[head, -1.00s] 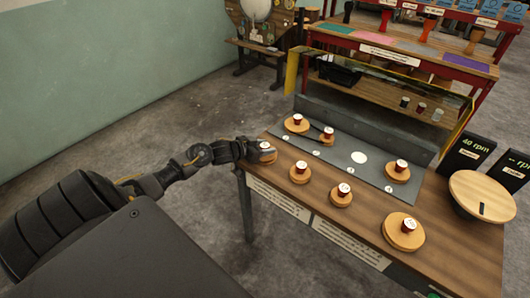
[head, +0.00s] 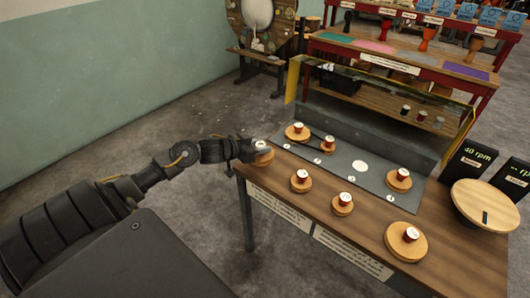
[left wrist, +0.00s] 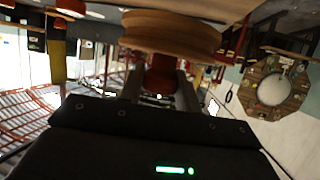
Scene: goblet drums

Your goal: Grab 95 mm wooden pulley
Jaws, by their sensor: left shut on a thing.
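My left gripper (head: 248,150) is at the far left end of the wooden table, shut on a wooden pulley (head: 263,157). In the left wrist view the pulley is a round, grooved wooden disc (left wrist: 172,33) with a dark red hub (left wrist: 160,77) between my two fingers (left wrist: 159,88). I cannot tell whether it touches the table. Other wooden pulleys with red, white-topped hubs stand in a front row: one (head: 301,186), a smaller one (head: 342,210) and a larger one (head: 395,245). Their sizes are not readable. My right gripper is out of view.
A grey plate (head: 345,172) behind the front row carries more pulleys, at its left (head: 297,137) and right (head: 398,186). A large wooden disc (head: 484,207) and two dark rpm displays (head: 473,160) stand at the right. Bare floor lies left of the table (head: 420,276).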

